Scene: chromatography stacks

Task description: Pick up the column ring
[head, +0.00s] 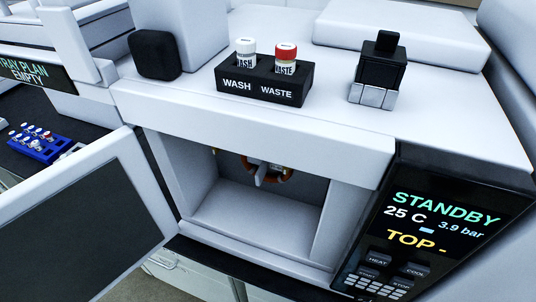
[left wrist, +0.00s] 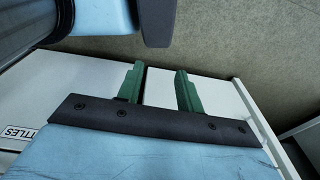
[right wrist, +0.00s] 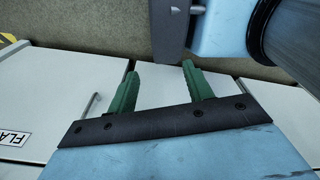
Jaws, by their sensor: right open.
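The column ring (head: 286,178) is a copper-brown loop inside the open compartment of the white instrument, near its back wall under the top edge. Part of it is hidden by a pale upright piece and by the compartment's top edge. Neither gripper shows in the head view. My left gripper (left wrist: 158,84) shows in the left wrist view with its green fingers apart and nothing between them. My right gripper (right wrist: 160,80) shows in the right wrist view, also open and empty. Both are over white cabinet fronts, away from the ring.
The compartment door (head: 85,225) stands swung open at the left. A black WASH/WASTE holder (head: 262,88) with two capped bottles and a black block device (head: 378,70) stand on top. A control panel (head: 435,235) is at right. A blue vial rack (head: 38,146) lies far left.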

